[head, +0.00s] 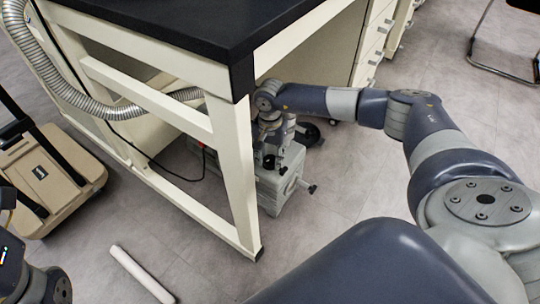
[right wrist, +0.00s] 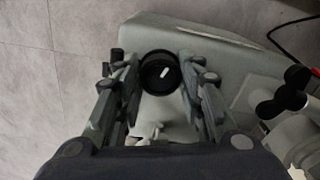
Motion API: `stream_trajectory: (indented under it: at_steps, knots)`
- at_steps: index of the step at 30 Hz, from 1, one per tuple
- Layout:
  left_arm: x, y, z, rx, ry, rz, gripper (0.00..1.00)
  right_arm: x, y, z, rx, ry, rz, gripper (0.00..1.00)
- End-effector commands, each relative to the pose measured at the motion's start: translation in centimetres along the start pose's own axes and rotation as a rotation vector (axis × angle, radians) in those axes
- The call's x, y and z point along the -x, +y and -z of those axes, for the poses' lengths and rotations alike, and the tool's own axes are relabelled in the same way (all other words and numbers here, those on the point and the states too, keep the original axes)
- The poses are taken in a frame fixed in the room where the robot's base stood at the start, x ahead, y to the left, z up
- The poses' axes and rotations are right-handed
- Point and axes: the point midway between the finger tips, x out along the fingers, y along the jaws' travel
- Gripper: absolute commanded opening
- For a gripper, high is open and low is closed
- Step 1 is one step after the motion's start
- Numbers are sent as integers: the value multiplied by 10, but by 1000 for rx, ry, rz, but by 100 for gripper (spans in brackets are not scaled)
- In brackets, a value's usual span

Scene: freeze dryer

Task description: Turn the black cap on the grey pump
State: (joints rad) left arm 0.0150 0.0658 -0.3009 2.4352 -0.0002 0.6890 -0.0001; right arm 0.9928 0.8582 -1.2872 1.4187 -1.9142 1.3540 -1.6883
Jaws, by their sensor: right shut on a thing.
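The grey pump (head: 288,192) stands on the floor under the bench, beside the bench leg. It also shows in the right wrist view (right wrist: 225,55). My right gripper (head: 270,160) reaches down over the top of the pump. In the right wrist view its two fingers (right wrist: 157,75) are on either side of the round black cap (right wrist: 160,72), shut on it. The cap sits on the pump and has a small white mark on its top. My left gripper is not in view.
The bench leg (head: 237,185) and black benchtop (head: 190,25) are close to the pump and my right arm. A ribbed metal hose (head: 60,85) runs behind the frame. A white tube (head: 140,273) lies on the floor. A beige cart (head: 45,175) stands left.

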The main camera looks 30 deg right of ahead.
Motion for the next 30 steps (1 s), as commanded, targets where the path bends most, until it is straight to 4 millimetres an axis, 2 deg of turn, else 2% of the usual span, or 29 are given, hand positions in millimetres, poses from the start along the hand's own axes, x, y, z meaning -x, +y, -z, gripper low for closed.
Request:
stream_trajectory:
  at_steps: [20, 21, 23, 30]
  knots:
    - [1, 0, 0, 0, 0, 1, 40, 0, 0, 0, 62, -1, -1, 12]
    - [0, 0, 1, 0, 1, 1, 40, 0, 0, 0, 62, -1, -1, 42]
    - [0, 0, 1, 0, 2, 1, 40, 0, 0, 0, 62, -1, -1, 56]
    - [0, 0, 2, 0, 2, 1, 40, 0, 0, 0, 62, 0, -1, 56]
